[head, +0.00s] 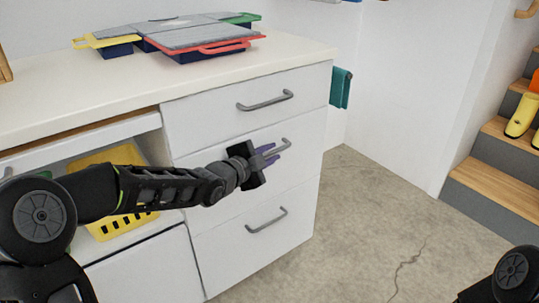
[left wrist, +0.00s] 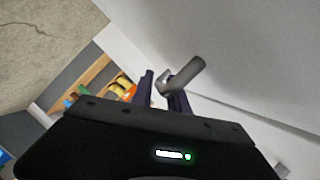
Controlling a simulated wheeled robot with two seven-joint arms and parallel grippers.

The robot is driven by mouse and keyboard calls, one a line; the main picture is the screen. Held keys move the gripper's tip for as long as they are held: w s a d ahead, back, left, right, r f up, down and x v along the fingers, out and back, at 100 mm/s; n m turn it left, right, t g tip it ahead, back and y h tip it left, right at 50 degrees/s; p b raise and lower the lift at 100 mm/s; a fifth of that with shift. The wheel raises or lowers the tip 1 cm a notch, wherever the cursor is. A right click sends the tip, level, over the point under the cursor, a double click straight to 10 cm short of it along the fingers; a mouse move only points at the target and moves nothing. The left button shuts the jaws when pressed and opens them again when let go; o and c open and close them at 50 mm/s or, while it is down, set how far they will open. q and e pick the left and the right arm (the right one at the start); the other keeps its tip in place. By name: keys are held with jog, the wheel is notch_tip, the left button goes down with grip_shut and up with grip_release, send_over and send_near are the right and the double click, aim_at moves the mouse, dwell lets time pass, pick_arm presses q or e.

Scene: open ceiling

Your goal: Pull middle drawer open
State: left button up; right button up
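The middle drawer (head: 307,142) is shut, its white front flush with the drawers above and below. Its grey bar handle (head: 286,142) is partly covered by my left gripper (head: 275,154) in the head view. The gripper's purple fingers reach the handle from the front. In the left wrist view, the fingers of my left gripper (left wrist: 162,88) are apart, and the handle (left wrist: 186,73) passes by the right fingertip. I cannot tell whether the handle lies between the fingers or touches one. My right gripper is out of view.
The top drawer (head: 200,115) and bottom drawer (head: 225,245) are shut. A yellow basket (head: 105,160) sits in the open compartment to the left. Lidded containers (head: 185,35) lie on the countertop (head: 40,105). A teal cloth (head: 340,88) hangs at the cabinet's right side. Wooden steps (head: 490,188) stand far right; floor between is clear.

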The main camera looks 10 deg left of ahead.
pick_arm(q)
jog(key=shift+c, duration=0.4)
grip_shut()
dwell(0.9)
